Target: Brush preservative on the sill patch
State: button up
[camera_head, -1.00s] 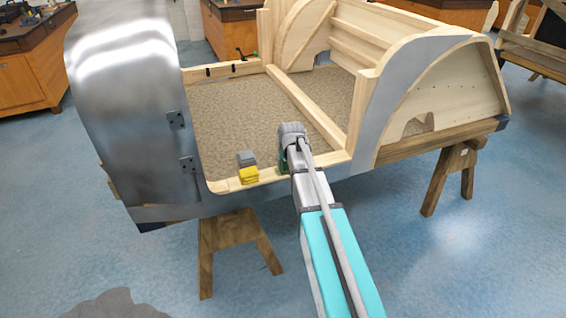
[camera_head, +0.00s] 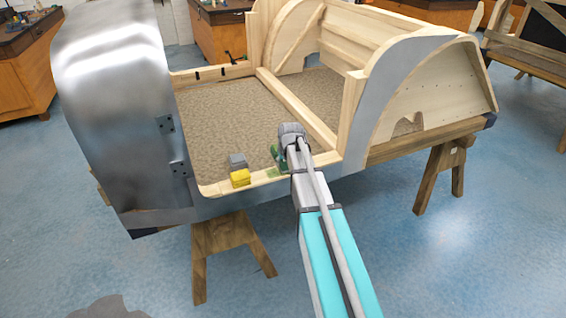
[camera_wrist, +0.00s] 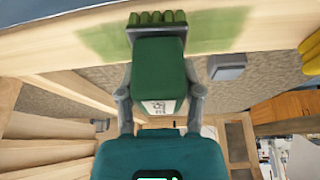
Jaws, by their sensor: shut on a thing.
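My gripper (camera_wrist: 160,92) is shut on a green brush (camera_wrist: 160,62) with a pale label. The brush's green bristles (camera_wrist: 157,18) are at the wooden sill (camera_wrist: 272,25) and appear to touch it. A green stained patch (camera_wrist: 215,30) spreads on the sill to both sides of the bristles, wider to the right in the wrist view. In the head view the sill (camera_head: 213,189) runs along the near edge of the bodyframe. The brush (camera_head: 281,158) shows just left of my gripper (camera_head: 291,140), with some green stain (camera_head: 274,173) on the sill below it. My arm hides part of the sill.
A yellow object (camera_head: 240,178) and a grey block (camera_head: 237,161) sit on or beside the sill, left of my gripper. A curved metal panel (camera_head: 110,110) stands at the left, and a wooden arch (camera_head: 425,95) rises at the right. Wooden trestles (camera_head: 222,243) support the frame.

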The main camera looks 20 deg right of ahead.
jog(key=shift+w+d, duration=0.15)
jog(key=shift+d, duration=1.65)
jog(key=shift+d, duration=1.8)
jog(key=shift+w+r+p, duration=0.1)
jog(key=shift+r+p, duration=2.85)
jog(key=shift+p, duration=0.1)
jog(key=shift+r, duration=0.1)
jog(key=shift+r+p, duration=1.4)
jog(key=shift+p, duration=0.1)
